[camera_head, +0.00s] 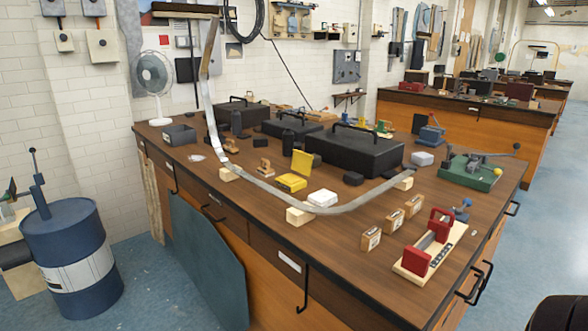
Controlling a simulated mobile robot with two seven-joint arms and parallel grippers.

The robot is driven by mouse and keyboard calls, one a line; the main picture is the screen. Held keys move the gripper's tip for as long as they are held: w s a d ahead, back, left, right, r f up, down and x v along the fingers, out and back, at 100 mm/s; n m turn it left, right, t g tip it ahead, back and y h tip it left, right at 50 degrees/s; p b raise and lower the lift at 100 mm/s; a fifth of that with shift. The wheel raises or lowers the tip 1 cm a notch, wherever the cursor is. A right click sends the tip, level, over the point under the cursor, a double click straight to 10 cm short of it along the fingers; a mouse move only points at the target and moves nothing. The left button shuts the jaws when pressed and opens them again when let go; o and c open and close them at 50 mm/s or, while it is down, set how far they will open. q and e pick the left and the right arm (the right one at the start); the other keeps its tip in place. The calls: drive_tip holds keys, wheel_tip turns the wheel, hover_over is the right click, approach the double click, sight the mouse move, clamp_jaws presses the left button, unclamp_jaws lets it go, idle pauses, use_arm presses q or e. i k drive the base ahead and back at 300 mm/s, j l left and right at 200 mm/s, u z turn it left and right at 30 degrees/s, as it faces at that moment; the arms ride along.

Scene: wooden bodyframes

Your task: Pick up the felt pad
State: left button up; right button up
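I cannot tell for sure which thing is the felt pad. A small white block (322,198) lies on the brown workbench (240,229), just behind the curved metal strip. A light grey block (422,159) sits farther right, beside a large black case. Neither of my grippers is in view.
A long curved metal strip (262,186) rests on small wooden blocks and rises at the left. Black cases (355,151), a yellow box (291,183), wooden stamp-like blocks (371,239), a red-ended fixture (430,246) and a green-based device (470,172) crowd the bench. A blue drum (68,245) stands left.

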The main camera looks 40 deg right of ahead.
sight(266, 171)
drive_tip(key=i+j+z, duration=0.1)
drive_tip(key=z, duration=0.3)
drive_tip(key=i+j+z, duration=0.15)
drive_tip(key=z, duration=0.25)
drive_tip(key=i+j+z, duration=0.2)
drive_tip(key=z, duration=0.25)
drive_tip(key=i+j+z, duration=0.15)
drive_tip(key=z, duration=0.25)
drive_tip(key=j+z, duration=0.4)
drive_tip(key=i+j+z, duration=0.1)
drive_tip(key=j+z, duration=0.5)
drive_tip(key=j, duration=0.15)
